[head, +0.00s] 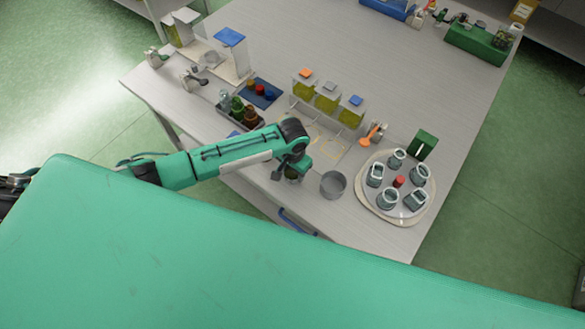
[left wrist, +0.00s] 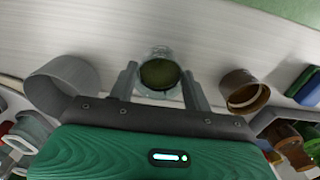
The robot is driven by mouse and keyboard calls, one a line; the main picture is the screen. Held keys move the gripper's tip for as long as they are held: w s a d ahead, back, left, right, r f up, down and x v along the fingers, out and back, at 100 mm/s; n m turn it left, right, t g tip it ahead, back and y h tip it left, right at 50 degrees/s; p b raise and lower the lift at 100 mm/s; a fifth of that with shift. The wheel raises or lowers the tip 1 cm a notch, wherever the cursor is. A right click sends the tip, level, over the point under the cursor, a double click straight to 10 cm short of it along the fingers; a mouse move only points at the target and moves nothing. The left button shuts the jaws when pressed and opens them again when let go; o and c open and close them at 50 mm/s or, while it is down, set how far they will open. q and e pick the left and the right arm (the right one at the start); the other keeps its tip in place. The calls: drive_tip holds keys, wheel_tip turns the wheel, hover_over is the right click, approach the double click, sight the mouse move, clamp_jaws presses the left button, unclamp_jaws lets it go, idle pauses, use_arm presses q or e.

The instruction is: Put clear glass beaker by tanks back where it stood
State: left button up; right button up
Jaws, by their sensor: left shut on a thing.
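My left gripper (head: 290,170) is low over the near part of the table, in front of the tanks. In the left wrist view its two fingers (left wrist: 160,82) are shut on the clear glass beaker (left wrist: 158,54), one on each side, with dark green content inside. In the head view the beaker is mostly hidden under the gripper. I cannot tell whether its base touches the table. Three tanks of yellow-green oil (head: 326,103) with orange and blue lids stand behind it. My right gripper is not in view.
A grey metal cup (head: 333,185) stands close to the right of the gripper. A round board (head: 368,203) with several glass jars is further right. A rack of green and amber bottles (head: 228,119) is to the left. An amber jar (left wrist: 242,92) shows in the left wrist view.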

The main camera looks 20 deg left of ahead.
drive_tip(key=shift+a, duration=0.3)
use_arm(q)
drive_tip(key=o, duration=1.2)
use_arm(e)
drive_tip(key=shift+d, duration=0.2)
use_arm(q)
drive_tip(key=shift+r+p, duration=0.45)
drive_tip(key=shift+p, duration=0.05)
wheel_tip(320, 180, up, 6)
drive_tip(key=p, duration=0.7)
drive_tip(key=shift+r, duration=0.15)
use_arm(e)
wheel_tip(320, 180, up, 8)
use_arm(q)
drive_tip(key=shift+d+f, duration=0.1)
drive_tip(key=shift+f, duration=0.1)
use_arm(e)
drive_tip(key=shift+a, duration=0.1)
